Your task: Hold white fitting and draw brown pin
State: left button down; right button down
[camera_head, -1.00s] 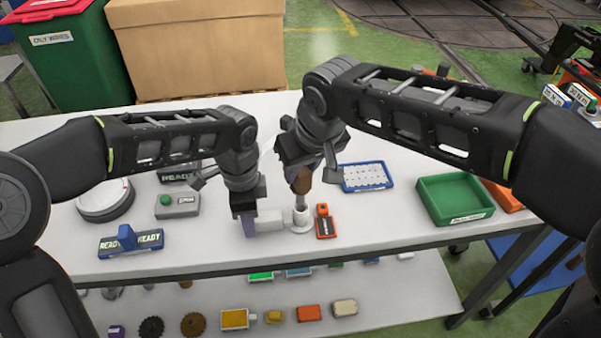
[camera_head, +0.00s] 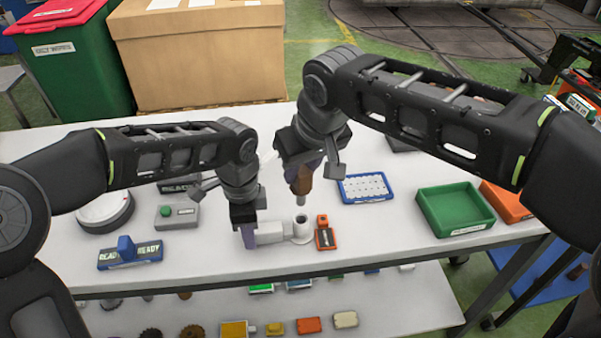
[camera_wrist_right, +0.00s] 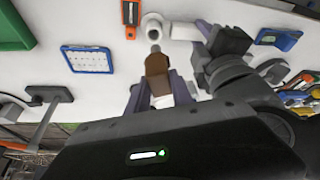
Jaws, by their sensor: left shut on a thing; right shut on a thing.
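The white fitting (camera_head: 270,234) lies on the white table, with an upright round socket (camera_head: 301,226) at its right end. My left gripper (camera_head: 247,232) is shut on the fitting's left end. My right gripper (camera_head: 300,172) is shut on the brown pin (camera_head: 302,184), above the socket. The pin's grey metal tip (camera_head: 301,200) points down and appears clear of the socket's mouth. In the right wrist view the brown pin (camera_wrist_right: 157,70) sits between the fingers, and the white fitting (camera_wrist_right: 183,31) lies beyond it.
An orange block device (camera_head: 325,236) stands just right of the socket. A blue tray (camera_head: 365,188) and a green bin (camera_head: 456,205) are further right. A blue READY sign (camera_head: 128,254) and a grey box with a green button (camera_head: 176,215) are at left.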

jog(key=shift+r, duration=1.7)
pick_arm(q)
jog(key=c, duration=1.1)
grip_release()
jog(key=shift+o, duration=0.2)
jog(key=shift+r, duration=0.1)
notch_tip(320, 180, up, 12)
jog(key=shift+s+f, duration=0.1)
jog(key=shift+f, duration=0.1)
pick_arm(e)
jog(key=shift+s, duration=0.1)
